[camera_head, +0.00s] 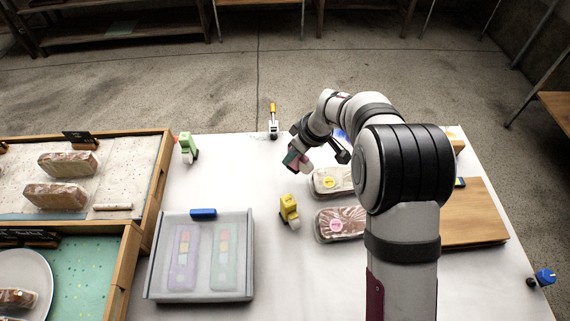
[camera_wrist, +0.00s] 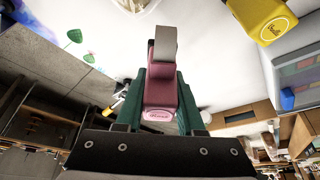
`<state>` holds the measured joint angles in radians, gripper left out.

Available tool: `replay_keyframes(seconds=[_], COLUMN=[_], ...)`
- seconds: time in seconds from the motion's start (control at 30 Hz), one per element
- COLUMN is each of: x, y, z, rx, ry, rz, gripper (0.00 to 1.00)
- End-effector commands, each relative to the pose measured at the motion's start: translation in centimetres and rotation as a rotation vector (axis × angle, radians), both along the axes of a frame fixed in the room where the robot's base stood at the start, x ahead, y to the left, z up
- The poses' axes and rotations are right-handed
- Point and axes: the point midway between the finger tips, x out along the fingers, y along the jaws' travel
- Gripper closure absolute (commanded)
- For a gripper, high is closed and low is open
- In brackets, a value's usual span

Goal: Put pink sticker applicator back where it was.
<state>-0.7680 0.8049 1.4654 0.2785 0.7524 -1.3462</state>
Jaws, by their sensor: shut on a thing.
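The pink sticker applicator (camera_wrist: 162,80) is held in my gripper (camera_wrist: 161,90). In the wrist view it has a pink body with a pale label and a grey end, and green fingers close on both sides of it. In the head view my gripper (camera_head: 297,160) hangs over the white table, left of the wrapped loaves, with a bit of the pink applicator (camera_head: 292,157) showing. The green applicator (camera_head: 188,147) stands near the wooden display at the back left. The yellow applicator (camera_head: 289,210) stands nearer; it also shows in the wrist view (camera_wrist: 262,17).
Wrapped loaves with a yellow sticker (camera_head: 329,182) and a pink sticker (camera_head: 336,226) lie right of the yellow applicator. A clear-lidded box (camera_head: 201,291) stands front left. A wooden board (camera_head: 475,213) lies at right. Clear table lies between the green applicator and my gripper.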

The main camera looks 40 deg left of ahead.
Motion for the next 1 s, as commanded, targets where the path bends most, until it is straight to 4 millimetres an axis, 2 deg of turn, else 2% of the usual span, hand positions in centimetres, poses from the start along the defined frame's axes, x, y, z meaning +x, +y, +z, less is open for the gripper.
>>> replay_keyframes(seconds=[0.03, 0.13, 0.27, 0.4, 0.73, 0.77, 0.9, 1.0], x=[-0.5, -1.0, -1.2, -1.1, -1.1, -1.1, -1.1, -1.1], y=[1.0, 2.3, 2.7, 2.6, 2.7, 2.6, 2.6, 2.6], z=[-0.7, -1.5, -2.9, -5.6, -6.0, -6.0, -6.0, -6.0], rx=[0.000, 0.001, -0.001, -0.001, 0.001, 0.001, 0.001, 0.001], ry=[0.000, 0.000, 0.002, 0.001, -0.001, -0.001, -0.001, -0.001], rz=[0.003, 0.000, -0.001, -0.002, -0.001, -0.001, -0.001, -0.001], gripper=[1.00, 1.00, 1.00, 1.00, 1.00, 0.59, 0.34, 0.33])
